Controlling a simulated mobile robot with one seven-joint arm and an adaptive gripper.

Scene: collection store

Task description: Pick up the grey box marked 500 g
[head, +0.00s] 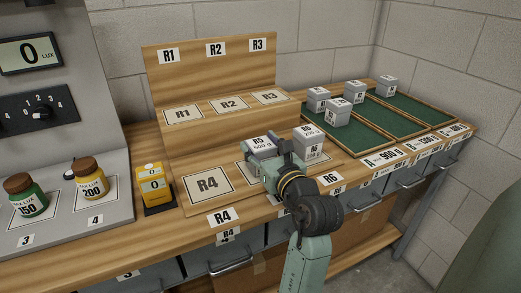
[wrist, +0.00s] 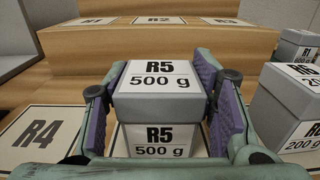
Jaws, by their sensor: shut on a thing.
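The grey box marked R5, 500 g (head: 262,147) stands on the front ledge of the wooden stand, right of the empty R4 plate. In the wrist view the box (wrist: 155,105) sits upright between the purple finger pads. My gripper (head: 268,168) reaches it from the front and is shut on its sides; the gripper's fingers also show in the wrist view (wrist: 158,110). I cannot tell whether the box's base touches the ledge. The lower front of the box is partly hidden by my gripper in the head view.
A grey box marked R6, 200 g (head: 309,140) stands close on the right. The R4 plate (head: 208,184) is bare. A yellow device (head: 152,185) and two jars (head: 90,180) stand left.

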